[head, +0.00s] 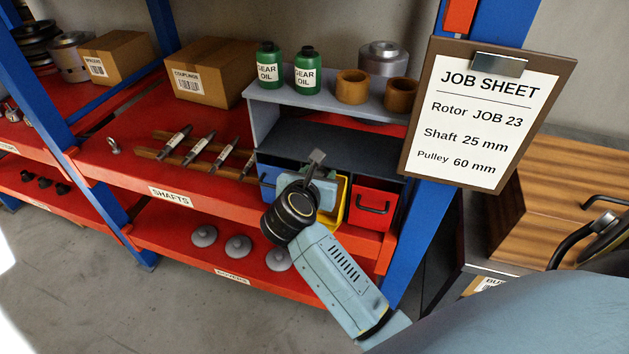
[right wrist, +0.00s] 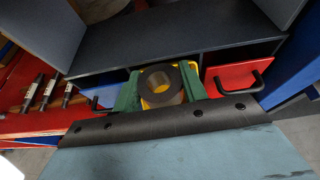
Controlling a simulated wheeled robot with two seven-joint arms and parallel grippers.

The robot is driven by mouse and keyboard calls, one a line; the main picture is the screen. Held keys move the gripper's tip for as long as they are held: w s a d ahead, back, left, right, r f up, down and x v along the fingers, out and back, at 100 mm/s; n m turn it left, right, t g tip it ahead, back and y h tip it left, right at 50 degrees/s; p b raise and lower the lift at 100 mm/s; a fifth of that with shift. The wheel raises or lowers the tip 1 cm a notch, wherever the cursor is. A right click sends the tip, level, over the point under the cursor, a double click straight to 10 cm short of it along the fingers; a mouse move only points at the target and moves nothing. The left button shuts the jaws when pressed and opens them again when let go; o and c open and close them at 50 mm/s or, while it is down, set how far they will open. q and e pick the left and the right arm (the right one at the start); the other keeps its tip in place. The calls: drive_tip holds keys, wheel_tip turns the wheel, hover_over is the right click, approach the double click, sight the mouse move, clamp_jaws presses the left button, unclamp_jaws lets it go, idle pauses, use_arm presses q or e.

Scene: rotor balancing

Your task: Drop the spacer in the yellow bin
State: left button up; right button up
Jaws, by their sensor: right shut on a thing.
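The spacer (right wrist: 162,84), a dark thick ring with an open hole, is between the two green fingers of my right gripper (right wrist: 160,90) in the right wrist view. My right gripper (head: 312,184) is shut on it, in front of the row of bins under the grey shelf unit. The yellow bin (head: 343,197) is between a blue bin and a red bin, partly covered by my gripper. In the right wrist view, yellow shows around and behind the ring. The spacer is hidden in the head view. My left gripper is not in view.
The blue bin (head: 268,181) and red bin (head: 372,205) flank the yellow one. The grey unit (head: 330,103) overhangs them, with oil bottles and brown rings on top. Shafts (head: 199,149) lie to the left. A job sheet board (head: 487,120) hangs at the right.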

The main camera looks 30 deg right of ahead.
drive_tip(key=shift+w+d+f, duration=0.1)
drive_tip(key=shift+w+d, duration=0.05)
drive_tip(key=shift+d, duration=0.05)
